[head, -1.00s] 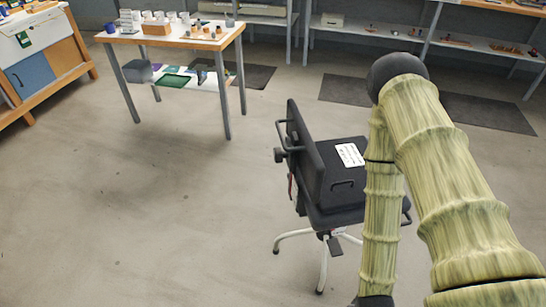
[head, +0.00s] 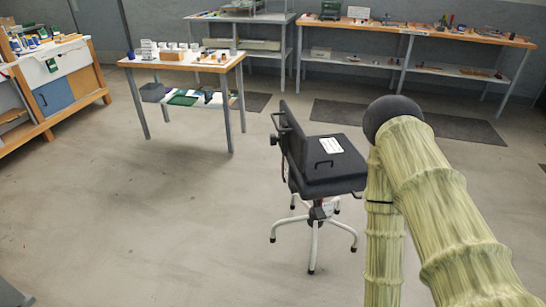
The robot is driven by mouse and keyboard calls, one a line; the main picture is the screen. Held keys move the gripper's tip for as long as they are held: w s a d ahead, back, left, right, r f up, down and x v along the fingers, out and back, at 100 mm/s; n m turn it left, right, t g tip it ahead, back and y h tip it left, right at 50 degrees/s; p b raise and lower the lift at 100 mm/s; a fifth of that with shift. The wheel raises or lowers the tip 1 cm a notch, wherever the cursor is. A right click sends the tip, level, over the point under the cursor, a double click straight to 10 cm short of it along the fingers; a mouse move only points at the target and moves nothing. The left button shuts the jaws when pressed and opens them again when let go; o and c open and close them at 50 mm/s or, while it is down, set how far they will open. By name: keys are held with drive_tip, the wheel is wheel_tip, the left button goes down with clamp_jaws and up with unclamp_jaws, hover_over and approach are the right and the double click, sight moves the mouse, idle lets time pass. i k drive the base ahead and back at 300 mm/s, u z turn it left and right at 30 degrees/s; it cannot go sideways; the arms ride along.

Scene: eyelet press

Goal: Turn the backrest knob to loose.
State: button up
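A black office chair (head: 335,173) stands on the floor right of centre, with its backrest (head: 293,142) on the left side of the seat. A small dark knob (head: 274,140) sticks out behind the backrest, on its left side in the head view. It is too small to tell its setting. A white label lies on the seat. My arm fills the right side of the head view, in front of and to the right of the chair. My gripper is out of view.
A work table (head: 190,60) with small items stands at the back left, and a cabinet (head: 60,75) at the far left. A long bench (head: 420,35) runs along the back wall. Dark mats (head: 405,121) lie on the floor. The floor left of the chair is clear.

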sight(274, 139)
drive_tip(key=u, duration=1)
drive_tip(key=i, duration=1.4)
drive_tip(key=z, duration=0.45)
